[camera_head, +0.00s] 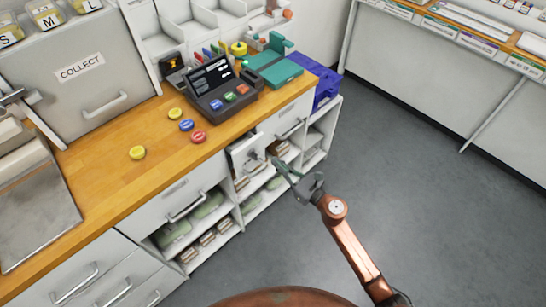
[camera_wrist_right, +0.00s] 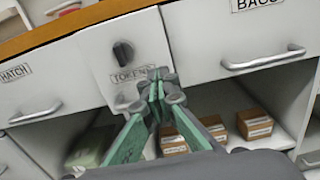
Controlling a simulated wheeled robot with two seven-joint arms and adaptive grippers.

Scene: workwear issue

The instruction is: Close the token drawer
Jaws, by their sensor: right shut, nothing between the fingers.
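The token drawer (camera_head: 243,153) is in the counter front, below the till. In the head view it stands out from the front, partly open, with some of its inside showing. In the right wrist view its white front (camera_wrist_right: 145,45) has a dark knob or lock and a "TOKENS" label, partly hidden by my fingers. My right gripper (camera_head: 279,167) is shut and empty, just in front of the drawer; its fingertips (camera_wrist_right: 157,85) overlap the lower drawer front in the wrist view. I cannot tell whether they touch it. My left gripper is not in view.
A drawer marked "HATCH" (camera_wrist_right: 18,90) and a wider drawer with a bar handle (camera_wrist_right: 225,35) flank it. Open shelves below hold small brown boxes (camera_wrist_right: 253,123). Yellow, blue and red tokens (camera_head: 186,125) lie on the wooden counter (camera_head: 110,160). The grey floor (camera_head: 420,150) at right is clear.

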